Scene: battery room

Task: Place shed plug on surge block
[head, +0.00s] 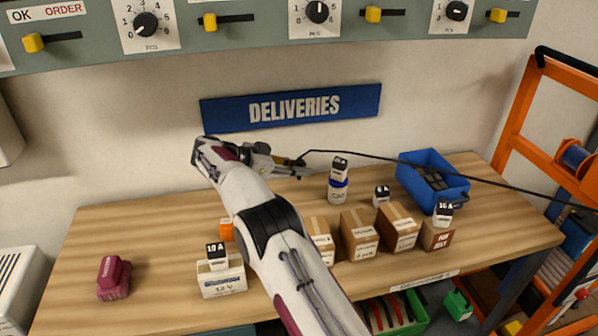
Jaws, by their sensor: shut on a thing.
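My gripper (290,166) is out over the back middle of the table, below the DELIVERIES sign. It is shut on a small dark and yellow piece at the end of a black cable, which looks like the shed plug (299,162); the fingers partly hide it. The cable runs from it to the right edge. No label reading surge block is legible. A maroon block (114,279) sits alone at the front left of the table, well away from my gripper. A white box (223,282) with a black-topped 10 A piece on it stands beside my arm.
Several cardboard boxes (358,236) stand right of my arm. A white and blue bottle (338,187) is behind them, and a blue crate (460,190) is at the back right. An orange piece (227,230) is partly hidden by my arm. The table's back left is clear.

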